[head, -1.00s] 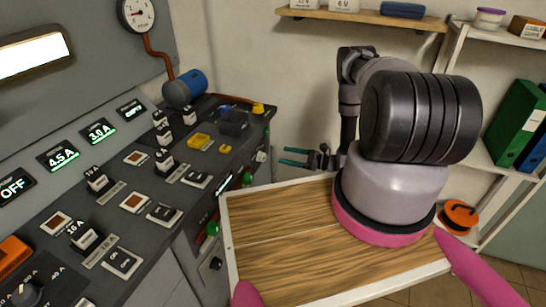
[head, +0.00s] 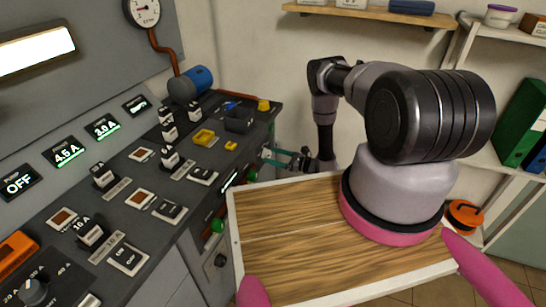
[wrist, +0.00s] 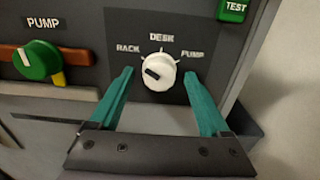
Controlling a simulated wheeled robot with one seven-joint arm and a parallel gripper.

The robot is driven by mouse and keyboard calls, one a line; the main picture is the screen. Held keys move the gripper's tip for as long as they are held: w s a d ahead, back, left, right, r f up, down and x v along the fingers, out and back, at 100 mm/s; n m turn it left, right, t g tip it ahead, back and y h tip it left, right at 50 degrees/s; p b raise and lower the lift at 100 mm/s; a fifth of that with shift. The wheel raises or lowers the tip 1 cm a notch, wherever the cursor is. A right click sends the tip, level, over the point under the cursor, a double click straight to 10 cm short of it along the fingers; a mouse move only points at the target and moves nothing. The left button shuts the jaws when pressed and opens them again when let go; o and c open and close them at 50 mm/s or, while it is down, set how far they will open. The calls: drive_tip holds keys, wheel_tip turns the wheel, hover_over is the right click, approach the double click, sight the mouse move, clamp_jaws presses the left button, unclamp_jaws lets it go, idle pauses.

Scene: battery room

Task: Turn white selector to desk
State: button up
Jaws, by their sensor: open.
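The white selector (wrist: 158,70) is a round knob on a dark plate in the wrist view. RACK is printed at its upper left, DESK above it and PUMP at its upper right. Its black mark lies on the left side of the knob, toward the RACK side rather than up at DESK. My gripper (wrist: 160,74) is open, with one teal finger on each side of the selector and a gap on both sides. In the head view my gripper (head: 272,157) is at the console's right-hand face, where the selector is hard to make out.
A green PUMP knob (wrist: 36,60) with a yellow tip is left of the selector. In the head view, the switch console (head: 186,205) is at left and a wooden-topped tray (head: 290,215) lies before my arm.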

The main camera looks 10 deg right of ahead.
drive_tip(key=shift+a, duration=0.15)
clamp_jaws()
drive_tip(key=shift+m, duration=0.4)
drive_tip(key=m, duration=0.4)
drive_tip(key=shift+m, duration=0.4)
drive_tip(key=m, duration=0.6)
idle(0.4)
unclamp_jaws()
